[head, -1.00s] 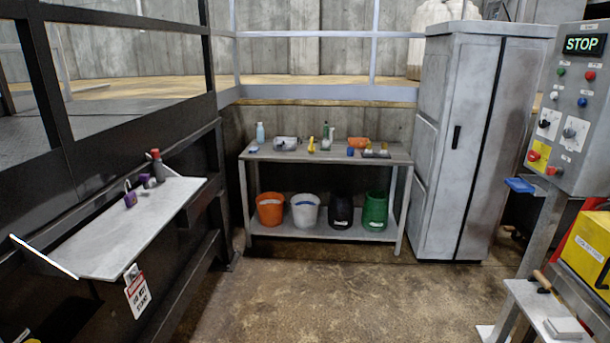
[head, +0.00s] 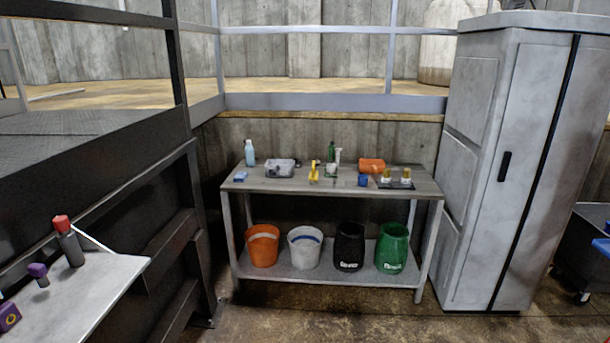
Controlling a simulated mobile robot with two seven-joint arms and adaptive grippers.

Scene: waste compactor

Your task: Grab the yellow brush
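Neither of my grippers shows in the head view.
Bottles, a grey tray (head: 280,168), an orange item (head: 371,165) and several small things share the tabletop. Several buckets stand on the lower shelf. A grey cabinet (head: 490,170) stands right of the table. A wall shelf (head: 85,300) is at the lower left. Floor before the table is clear.

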